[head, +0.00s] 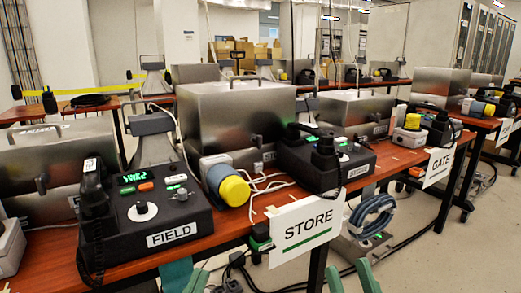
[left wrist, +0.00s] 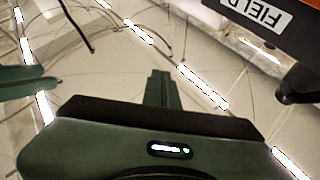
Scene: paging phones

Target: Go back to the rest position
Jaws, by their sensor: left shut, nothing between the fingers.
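My left gripper (head: 197,281) shows at the bottom edge of the head view, in front of the table edge below the FIELD phone (head: 150,207). Its green fingers (left wrist: 163,90) are together and empty in the left wrist view. My right gripper (head: 350,277) is at the bottom edge of the head view, below and right of the STORE sign (head: 307,228). Its two green fingers stand apart with nothing seen between them. Both grippers look clear of the phones. The arms behind them are out of the head view.
A wooden table (head: 130,268) carries the FIELD phone, the STORE phone (head: 325,160) and steel boxes. A yellow-capped grey fitting (head: 232,188) stands between the phones. The GATE sign (head: 439,166) hangs further right. Blue coiled cable (head: 371,217) and loose cables lie below the table.

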